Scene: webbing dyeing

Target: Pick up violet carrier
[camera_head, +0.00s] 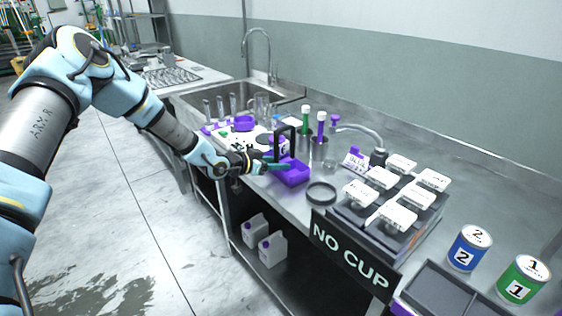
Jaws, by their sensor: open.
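The violet carrier (294,175) stands upright on the steel counter, near its front edge and left of the middle. It is a low violet box with a tall black arched handle. My gripper (277,162) reaches in from the left at the carrier, just above its box and by the lower part of the handle. The jaws are open. The fingers overlap the handle in this view, so I cannot tell whether they are around it or beside it, or touching it.
A white and violet rack with glass tubes (222,125) stands behind my gripper. Blue (468,248) and green (522,279) cans stand far right.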

